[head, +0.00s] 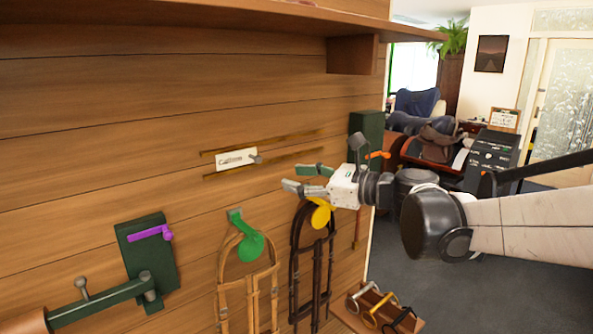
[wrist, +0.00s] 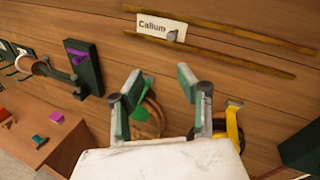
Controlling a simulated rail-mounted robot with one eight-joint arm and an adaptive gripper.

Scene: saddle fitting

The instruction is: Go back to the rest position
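My gripper (head: 300,179) is held out in front of the plank wall, its two green-padded fingers apart with nothing between them. In the wrist view the open fingers (wrist: 160,93) point at the wall, with a green hook (wrist: 146,113) behind them. A white name plate (head: 232,161), reading "Callum" in the wrist view (wrist: 160,26), sits between two thin wooden rails left of the gripper. A tan bridle (head: 222,275) hangs from the green hook (head: 250,243). A dark bridle (head: 297,262) hangs from a yellow hook (head: 321,214), just below the gripper.
A green bracket (head: 135,245) with a purple lever (head: 150,233) and a swung-out arm is at left. Another green bracket (head: 366,130) with an orange lever (head: 378,154) is behind my gripper. A shelf (head: 200,16) runs above. A tray (head: 350,318) with stirrups lies below.

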